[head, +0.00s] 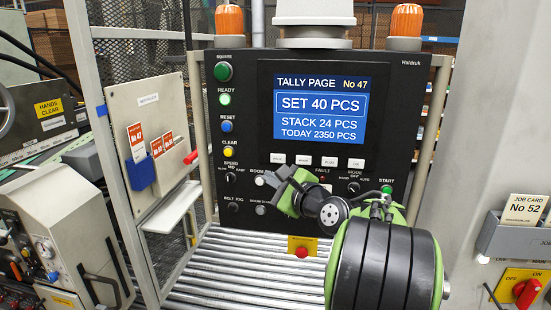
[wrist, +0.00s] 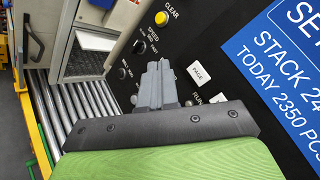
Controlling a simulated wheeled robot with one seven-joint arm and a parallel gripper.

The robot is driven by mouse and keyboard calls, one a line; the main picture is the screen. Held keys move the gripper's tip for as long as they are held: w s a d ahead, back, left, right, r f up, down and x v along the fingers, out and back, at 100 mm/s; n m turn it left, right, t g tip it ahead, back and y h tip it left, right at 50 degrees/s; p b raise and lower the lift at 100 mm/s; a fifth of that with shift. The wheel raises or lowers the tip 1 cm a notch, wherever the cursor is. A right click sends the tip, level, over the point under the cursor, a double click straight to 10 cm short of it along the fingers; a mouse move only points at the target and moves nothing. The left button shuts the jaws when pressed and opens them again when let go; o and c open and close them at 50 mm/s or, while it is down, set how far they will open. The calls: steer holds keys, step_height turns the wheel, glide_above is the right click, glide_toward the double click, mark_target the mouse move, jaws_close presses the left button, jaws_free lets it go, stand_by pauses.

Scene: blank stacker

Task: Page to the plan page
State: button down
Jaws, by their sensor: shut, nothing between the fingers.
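The black control panel (head: 240,130) carries a blue screen (head: 318,110) headed TALLY PAGE No 47, with SET 40 PCS, STACK 24 PCS and TODAY 2350 PCS. A row of pale keys sits under the screen; the leftmost key (head: 277,158) shows in the wrist view as a key marked PAGE (wrist: 199,73). My gripper (head: 281,172) is shut and empty, in front of the panel just below the left keys. In the wrist view my fingertips (wrist: 158,66) point at the panel left of the PAGE key. I cannot tell whether they touch the panel.
Green, blue and yellow buttons (head: 228,152) run down the panel's left edge, with knobs below. A steel roller bed (head: 225,262) lies under my arm. A side board with a blue card holder (head: 140,172) stands left. A job card No 52 (head: 522,208) sits in a grey holder at right.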

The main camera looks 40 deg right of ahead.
mark_target(271, 158)
steer(key=w+d+p, duration=0.1)
steer(key=d, duration=0.1)
steer(key=w+d+p, duration=0.1)
steer(key=w+d, duration=0.1)
steer(key=w+d+p, duration=0.1)
steer(key=d+p, duration=0.1)
steer(key=shift+w+d, duration=0.15)
steer(key=shift+w, duration=0.15)
steer(key=shift+r, duration=0.1)
stand_by(1.7)
steer(key=shift+w+d+p, duration=0.15)
steer(key=shift+p, duration=0.25)
steer(key=shift+w+d, duration=0.1)
steer(key=shift+d, duration=0.05)
steer(key=shift+w+d+p, duration=0.2)
steer(key=shift+d+p, duration=0.1)
steer(key=shift+p, duration=0.2)
steer(key=shift+s+a, duration=0.1)
stand_by(0.4)
steer(key=shift+s+a+b, duration=0.4)
steer(key=shift+a, duration=0.15)
